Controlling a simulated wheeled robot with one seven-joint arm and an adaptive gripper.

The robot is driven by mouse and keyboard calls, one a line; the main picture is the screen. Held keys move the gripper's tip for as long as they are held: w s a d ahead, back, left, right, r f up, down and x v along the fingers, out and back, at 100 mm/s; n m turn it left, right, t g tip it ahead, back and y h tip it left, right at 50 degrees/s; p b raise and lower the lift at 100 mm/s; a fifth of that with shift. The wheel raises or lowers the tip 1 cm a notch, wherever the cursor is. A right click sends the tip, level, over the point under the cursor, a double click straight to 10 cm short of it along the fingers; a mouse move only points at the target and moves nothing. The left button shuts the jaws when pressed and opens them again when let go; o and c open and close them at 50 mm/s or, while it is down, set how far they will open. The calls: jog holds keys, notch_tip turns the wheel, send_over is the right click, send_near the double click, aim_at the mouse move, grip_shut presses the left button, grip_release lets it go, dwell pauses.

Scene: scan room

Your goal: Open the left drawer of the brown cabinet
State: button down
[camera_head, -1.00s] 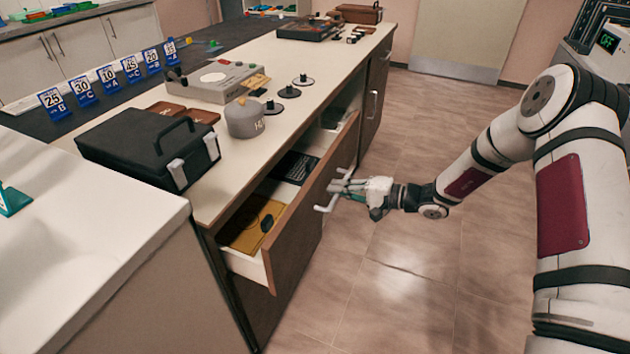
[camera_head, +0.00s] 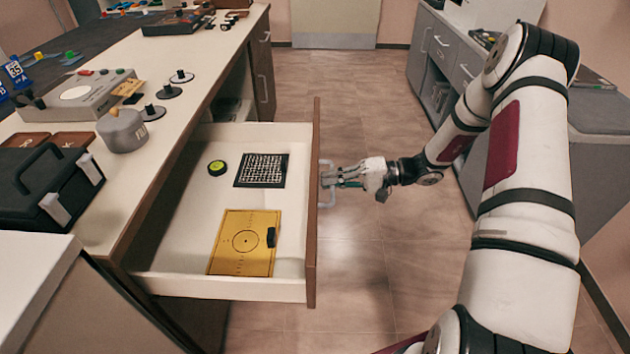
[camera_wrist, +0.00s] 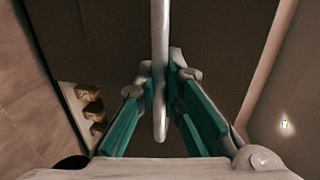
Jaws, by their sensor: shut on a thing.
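The left drawer (camera_head: 225,288) of the brown cabinet (camera_head: 140,215) stands pulled far out, its inside in plain view. Its brown front panel (camera_head: 313,230) faces right, toward my arm. My gripper (camera_head: 338,178) is at the outer side of this panel, shut on the pale bar handle (camera_head: 327,200). In the wrist view the handle (camera_wrist: 160,65) runs upright between the two green-padded fingers (camera_wrist: 160,95). In the drawer lie a yellow card (camera_head: 232,258) with a small black object on it, a black-and-white patterned square (camera_head: 262,171) and a round green-and-black item (camera_head: 217,168).
The cabinet top holds a black case (camera_head: 45,190), a grey weight (camera_head: 122,132) and a grey device (camera_head: 75,95). A white counter (camera_head: 30,285) stands at the near left. A grey cabinet (camera_head: 450,70) stands at the right. The floor (camera_head: 345,100) between is clear.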

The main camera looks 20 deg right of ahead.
jog(key=shift+s+d, duration=0.15)
jog(key=shift+d, duration=0.35)
jog(key=c, duration=2)
grip_release()
jog(key=shift+o, duration=0.2)
jog(key=v, duration=1.2)
